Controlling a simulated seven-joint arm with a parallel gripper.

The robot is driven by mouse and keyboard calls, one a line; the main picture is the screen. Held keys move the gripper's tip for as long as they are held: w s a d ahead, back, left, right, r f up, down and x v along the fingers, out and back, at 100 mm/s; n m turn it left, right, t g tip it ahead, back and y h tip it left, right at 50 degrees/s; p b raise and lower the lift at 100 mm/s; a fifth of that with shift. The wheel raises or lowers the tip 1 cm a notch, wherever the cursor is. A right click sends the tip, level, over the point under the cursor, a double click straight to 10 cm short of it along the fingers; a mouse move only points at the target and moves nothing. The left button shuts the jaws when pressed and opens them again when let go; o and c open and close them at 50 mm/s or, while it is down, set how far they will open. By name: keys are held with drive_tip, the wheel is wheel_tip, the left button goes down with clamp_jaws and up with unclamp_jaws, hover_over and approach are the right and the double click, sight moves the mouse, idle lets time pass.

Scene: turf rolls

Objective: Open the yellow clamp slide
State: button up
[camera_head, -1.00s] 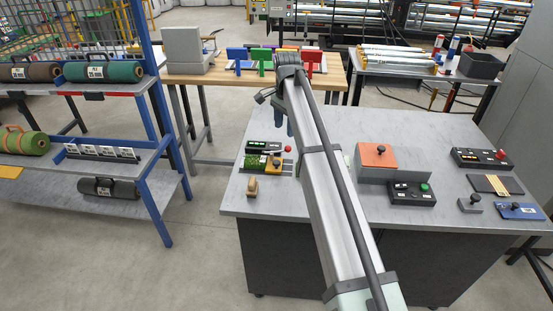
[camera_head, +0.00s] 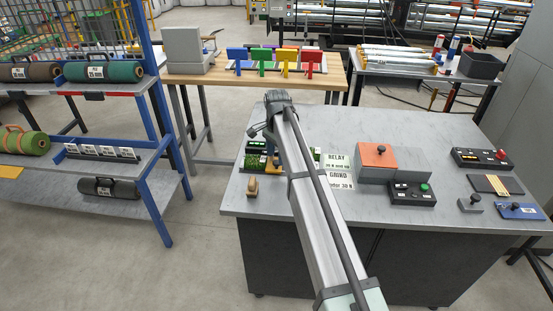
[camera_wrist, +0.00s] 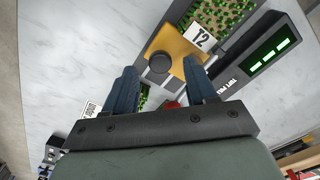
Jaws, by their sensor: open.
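The yellow clamp slide (camera_wrist: 184,45) shows in the wrist view as a yellow plate with a dark round knob (camera_wrist: 159,66). It lies against a patch of green turf with a T2 label (camera_wrist: 200,39). My gripper (camera_wrist: 160,67) is open, with its two blue fingers on either side of the knob in the picture. I cannot tell whether they reach down to its height. In the head view my gripper is over the turf fixture (camera_head: 256,161) at the table's left end, and my arm hides much of the slide.
A black box with a green display (camera_wrist: 268,54) stands close beside the fixture.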

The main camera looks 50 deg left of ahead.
sight(274, 162)
drive_tip(key=shift+f, duration=1.15)
clamp_jaws()
